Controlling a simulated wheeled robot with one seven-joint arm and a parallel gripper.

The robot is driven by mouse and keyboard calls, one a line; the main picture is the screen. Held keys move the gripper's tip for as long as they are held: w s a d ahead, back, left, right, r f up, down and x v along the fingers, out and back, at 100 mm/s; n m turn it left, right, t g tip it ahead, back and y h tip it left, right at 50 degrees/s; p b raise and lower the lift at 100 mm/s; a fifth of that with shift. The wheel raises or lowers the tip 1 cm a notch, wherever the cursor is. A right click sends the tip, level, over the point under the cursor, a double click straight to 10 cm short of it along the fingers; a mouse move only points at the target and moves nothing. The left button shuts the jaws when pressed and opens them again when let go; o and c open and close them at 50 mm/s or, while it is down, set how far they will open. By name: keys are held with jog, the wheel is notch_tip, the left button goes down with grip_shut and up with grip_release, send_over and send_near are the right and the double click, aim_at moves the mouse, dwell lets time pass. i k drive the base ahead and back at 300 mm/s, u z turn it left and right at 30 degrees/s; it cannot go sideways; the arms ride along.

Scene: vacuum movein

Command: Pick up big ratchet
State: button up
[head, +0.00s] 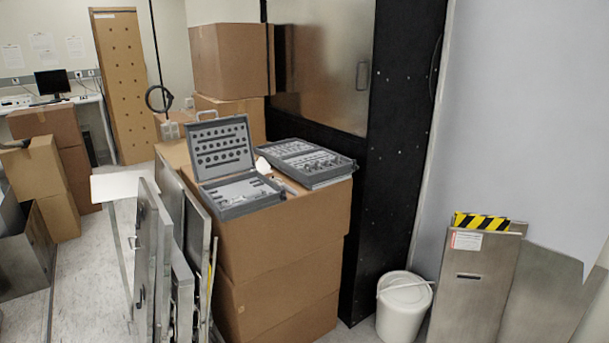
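An open grey tool case (238,192) stands on a stack of cardboard boxes in the middle of the head view. Its lid is raised and holds rows of round dark sockets. A few light metal tools lie in its base, but they are too small for me to tell which is the big ratchet. A second grey case part (312,160) with metal pieces in it lies flat to the right of the first. My gripper is not in view.
The cases rest on stacked cardboard boxes (282,250). Metal panels (150,250) lean at the stack's left. A black cabinet (385,150) stands behind, and a white bucket (403,308) sits on the floor to the right. Some floor is free at the left.

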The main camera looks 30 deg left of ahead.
aim_at(283, 185)
jog(key=u, duration=0.2)
jog(key=i, duration=1.2)
jog(key=u, duration=1.25)
jog(key=i, duration=0.8)
jog(key=u, duration=0.85)
